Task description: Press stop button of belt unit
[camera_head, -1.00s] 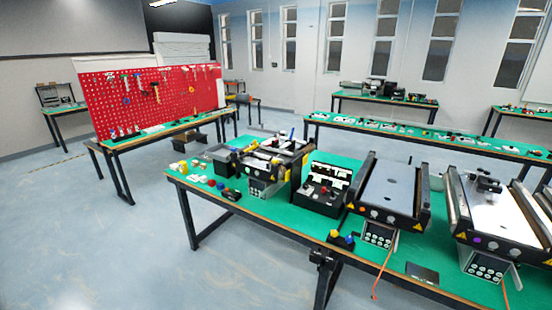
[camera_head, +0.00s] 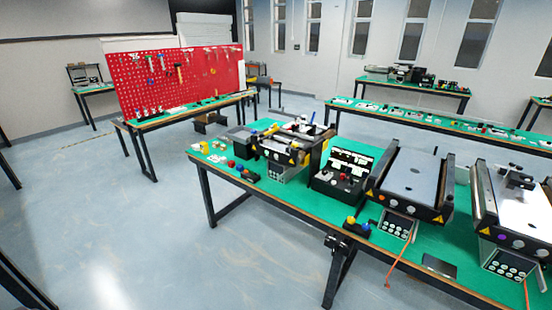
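Belt units stand on the green-topped bench (camera_head: 310,208) at the right. One with a grey belt (camera_head: 412,178) stands right of the middle; its control box with several light buttons (camera_head: 397,226) hangs below its front. Another with a paler belt (camera_head: 525,212) is at the right edge, with a button box (camera_head: 503,262) below it. A smaller belt unit with yellow parts (camera_head: 290,148) is at the bench's left part, with a small button panel (camera_head: 282,172). The stop button cannot be told apart at this size. Neither gripper is in view.
A black open case (camera_head: 342,178) stands between belt units. An orange cable (camera_head: 402,262) hangs over the edge. Floor in front is clear. A red pegboard (camera_head: 175,82) stands behind.

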